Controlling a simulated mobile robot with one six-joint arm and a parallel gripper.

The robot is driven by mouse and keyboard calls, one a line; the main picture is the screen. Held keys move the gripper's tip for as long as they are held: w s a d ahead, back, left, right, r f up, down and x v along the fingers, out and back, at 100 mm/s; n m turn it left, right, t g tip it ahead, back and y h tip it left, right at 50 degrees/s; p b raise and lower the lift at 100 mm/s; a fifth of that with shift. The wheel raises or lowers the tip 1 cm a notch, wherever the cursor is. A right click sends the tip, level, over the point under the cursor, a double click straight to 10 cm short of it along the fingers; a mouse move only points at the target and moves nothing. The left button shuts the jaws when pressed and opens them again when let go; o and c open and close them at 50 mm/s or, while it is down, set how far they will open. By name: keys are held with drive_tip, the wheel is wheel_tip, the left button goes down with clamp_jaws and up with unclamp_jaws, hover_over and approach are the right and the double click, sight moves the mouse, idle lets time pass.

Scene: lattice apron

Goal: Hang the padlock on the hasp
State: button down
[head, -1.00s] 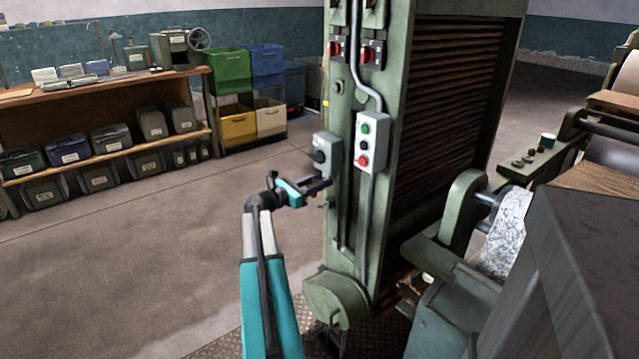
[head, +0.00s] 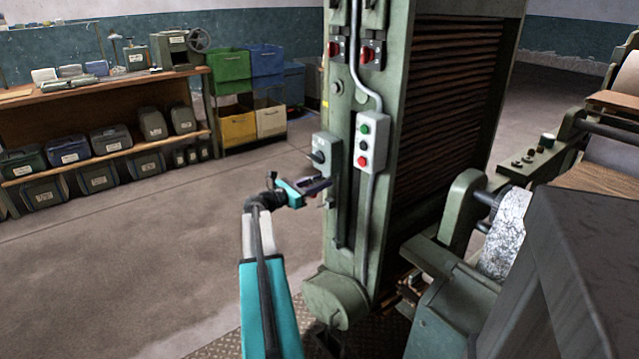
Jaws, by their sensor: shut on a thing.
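My gripper (head: 318,187), at the end of my teal arm, is at the left face of the green machine column, just below a grey box with a dark rotary switch (head: 318,157). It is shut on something. The padlock is too small and too covered by the jaws to make out clearly; a small reddish spot shows under the fingers. I cannot pick out the hasp; it may be hidden behind the gripper or the switch box. Whether the held thing touches the column cannot be told.
A push-button box (head: 371,141) and a conduit run down the column's front, right of my gripper. A rounded green housing (head: 336,299) sits low on the column. Shelves with bins (head: 238,127) stand at the back left. The floor (head: 150,255) left of my arm is clear.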

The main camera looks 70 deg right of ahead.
drive_tip(key=shift+p+x, duration=0.55)
drive_tip(key=shift+x, duration=1.1)
